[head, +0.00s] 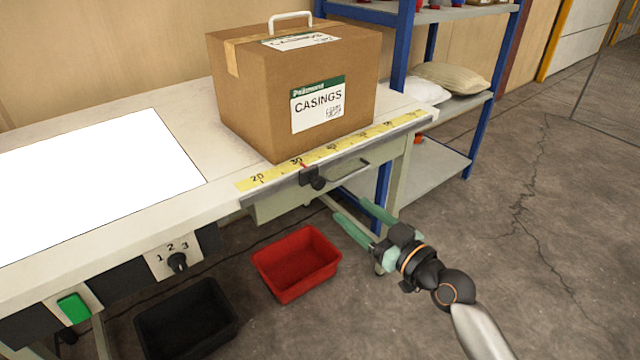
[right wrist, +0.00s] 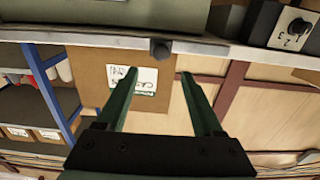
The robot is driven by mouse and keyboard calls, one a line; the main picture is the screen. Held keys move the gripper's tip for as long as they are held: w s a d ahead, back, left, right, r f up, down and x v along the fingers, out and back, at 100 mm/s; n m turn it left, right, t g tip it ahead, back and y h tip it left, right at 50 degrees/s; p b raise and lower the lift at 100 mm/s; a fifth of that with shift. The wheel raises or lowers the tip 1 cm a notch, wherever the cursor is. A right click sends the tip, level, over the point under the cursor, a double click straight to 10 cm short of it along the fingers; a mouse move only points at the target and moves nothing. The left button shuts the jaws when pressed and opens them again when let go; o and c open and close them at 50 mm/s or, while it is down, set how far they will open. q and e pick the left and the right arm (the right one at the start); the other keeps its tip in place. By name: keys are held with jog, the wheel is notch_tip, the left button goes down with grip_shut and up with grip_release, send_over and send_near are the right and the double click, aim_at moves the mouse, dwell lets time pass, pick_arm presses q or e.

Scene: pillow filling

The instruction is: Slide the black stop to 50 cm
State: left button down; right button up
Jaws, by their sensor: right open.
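The black stop (head: 311,177) sits on the front rail of the bench, close to the 30 mark of the yellow scale (head: 350,145). In the right wrist view, its dark round knob (right wrist: 160,49) shows just beyond my fingertips and between them. My right gripper (head: 353,207) is open with green fingers, in front of and below the bench edge, apart from the stop. It also shows open and empty in the right wrist view (right wrist: 160,74). The 50 mark lies farther right on the scale. My left gripper is out of view.
A cardboard casings box (head: 290,85) stands behind the scale. A handle (head: 350,173) is under the bench edge, right of the stop. A red bin (head: 297,263) and a black bin (head: 187,320) are below. A blue shelf rack (head: 403,50) stands behind.

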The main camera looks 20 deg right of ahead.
aim_at(321, 186)
jog(key=x, duration=0.8)
jog(key=shift+a, duration=0.15)
jog(key=x, duration=0.3)
jog(key=shift+w, duration=0.4)
jog(key=shift+w+a, duration=0.15)
jog(key=shift+w, duration=0.05)
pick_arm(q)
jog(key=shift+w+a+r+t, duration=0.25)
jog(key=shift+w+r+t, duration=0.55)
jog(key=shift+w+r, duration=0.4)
pick_arm(e)
jog(key=shift+f, duration=0.1)
grip_shut()
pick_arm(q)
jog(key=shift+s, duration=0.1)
